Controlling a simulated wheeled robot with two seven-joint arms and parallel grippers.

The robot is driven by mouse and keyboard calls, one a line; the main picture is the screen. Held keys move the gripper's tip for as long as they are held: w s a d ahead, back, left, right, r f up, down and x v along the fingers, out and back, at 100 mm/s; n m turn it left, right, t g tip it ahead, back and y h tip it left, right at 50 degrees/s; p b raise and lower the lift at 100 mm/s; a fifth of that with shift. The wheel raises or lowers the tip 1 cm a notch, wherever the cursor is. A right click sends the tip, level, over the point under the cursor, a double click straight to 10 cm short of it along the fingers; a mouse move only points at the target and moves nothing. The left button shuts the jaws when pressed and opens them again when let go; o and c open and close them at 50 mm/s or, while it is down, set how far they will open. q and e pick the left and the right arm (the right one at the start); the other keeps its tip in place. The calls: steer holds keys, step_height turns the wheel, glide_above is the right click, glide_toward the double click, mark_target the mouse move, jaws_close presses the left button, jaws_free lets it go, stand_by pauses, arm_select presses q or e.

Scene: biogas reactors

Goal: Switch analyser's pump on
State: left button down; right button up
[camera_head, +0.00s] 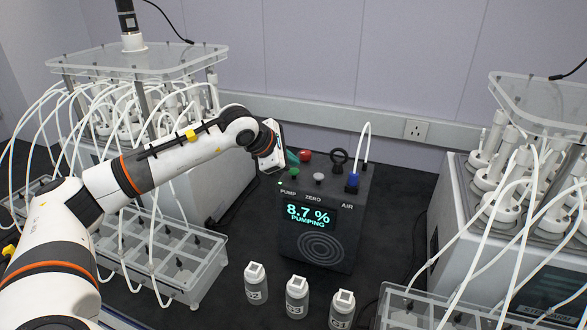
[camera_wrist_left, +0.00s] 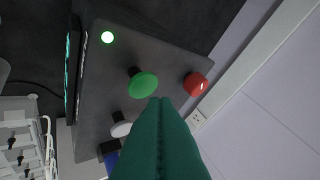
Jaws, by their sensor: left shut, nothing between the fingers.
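The analyser (camera_head: 318,245) is a dark box on the bench in the middle of the head view. Its display (camera_head: 308,217) reads "8.7 %" and "PUMPING". The green pump button (camera_head: 294,171) is on its sloping top, above the PUMP label; it also shows in the left wrist view (camera_wrist_left: 143,85). A small green lamp (camera_wrist_left: 107,37) beside it is lit. My left gripper (camera_head: 292,157) is shut and empty, close above the button. Its green fingers (camera_wrist_left: 158,102) point at the panel near the button; whether they touch it I cannot tell. My right gripper is not in view.
Bottles (camera_head: 297,296) stand in front. Tubed reactors (camera_head: 140,95) are on the left and others (camera_head: 520,190) on the right.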

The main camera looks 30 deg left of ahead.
mark_target(290, 181)
arm_select(q)
step_height(290, 181, up, 6)
steer(key=p, duration=0.3)
stand_by(0.3)
steer(key=shift+f, duration=0.1)
stand_by(0.4)
